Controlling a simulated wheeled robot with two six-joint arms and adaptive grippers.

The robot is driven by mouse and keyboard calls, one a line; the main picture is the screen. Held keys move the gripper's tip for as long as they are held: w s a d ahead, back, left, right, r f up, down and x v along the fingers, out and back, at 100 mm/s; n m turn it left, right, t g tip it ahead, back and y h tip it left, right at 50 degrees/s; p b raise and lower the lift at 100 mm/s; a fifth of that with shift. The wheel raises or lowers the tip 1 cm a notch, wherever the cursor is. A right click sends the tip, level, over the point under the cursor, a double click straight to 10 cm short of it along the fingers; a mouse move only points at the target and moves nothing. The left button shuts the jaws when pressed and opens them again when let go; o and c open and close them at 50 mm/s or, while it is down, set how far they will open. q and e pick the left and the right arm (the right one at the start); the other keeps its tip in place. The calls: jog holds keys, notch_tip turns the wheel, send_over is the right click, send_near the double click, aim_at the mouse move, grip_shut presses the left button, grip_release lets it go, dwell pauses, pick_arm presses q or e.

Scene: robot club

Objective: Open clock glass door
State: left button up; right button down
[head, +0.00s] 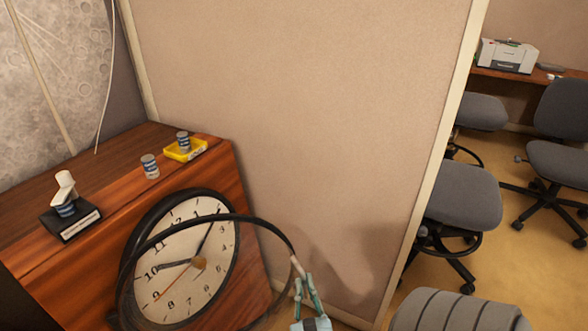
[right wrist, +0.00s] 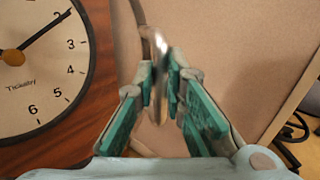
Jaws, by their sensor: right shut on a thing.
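A round clock (head: 190,245) with a cream dial and black rim is set in the front of a wooden cabinet; its dial also shows at the left of the right wrist view (right wrist: 38,60). Its glass door (head: 250,219), a thin dark ring with clear glass, stands swung out from the dial, with its left side near the clock's left edge. My right gripper (head: 299,273) is shut on the door's right edge. In the right wrist view, the door's rim (right wrist: 157,62) runs between the teal fingers of the gripper (right wrist: 163,85). My left gripper is not in view.
On the cabinet top (head: 105,160) stand a yellow tray (head: 185,150), small cans (head: 150,166) and a black-based trophy (head: 68,208). A beige partition (head: 300,110) rises close behind my right gripper. Grey chairs (head: 460,195) stand at the right.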

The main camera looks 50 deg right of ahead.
jog(key=shift+a, duration=0.2)
jog(key=shift+f, duration=0.1)
jog(key=c, duration=1.7)
grip_release()
jog(key=shift+w, duration=0.1)
jog(key=shift+o, duration=0.2)
